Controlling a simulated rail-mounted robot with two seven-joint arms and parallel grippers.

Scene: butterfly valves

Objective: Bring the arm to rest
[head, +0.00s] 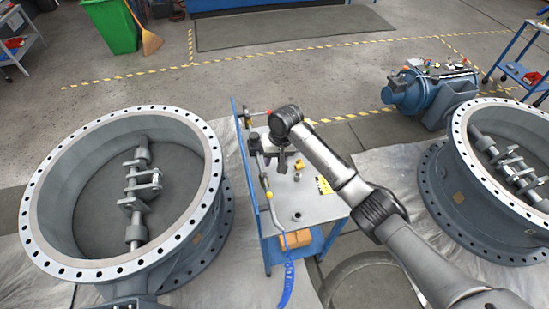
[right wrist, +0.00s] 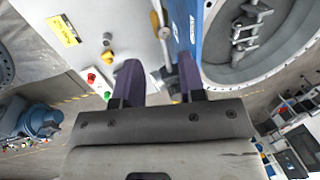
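My right arm reaches in from the lower right of the head view. Its gripper (head: 270,154) hangs over the far left part of a small work table (head: 322,208), close to the table's blue side panel. In the right wrist view the two purple-grey fingers of my right gripper (right wrist: 158,82) stand well apart. Nothing is held between them. A metal rod with fittings (right wrist: 163,40) on the blue panel shows beyond the gap; I cannot tell how near it is. My left gripper is not in view.
Large flanged butterfly valves stand left (head: 197,238) and right (head: 455,190) of the table. A yellow label (head: 324,185) and small fittings lie on the tabletop. A blue coiled hose (head: 287,284) hangs at its front. A blue motor (head: 412,92) stands behind the right valve.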

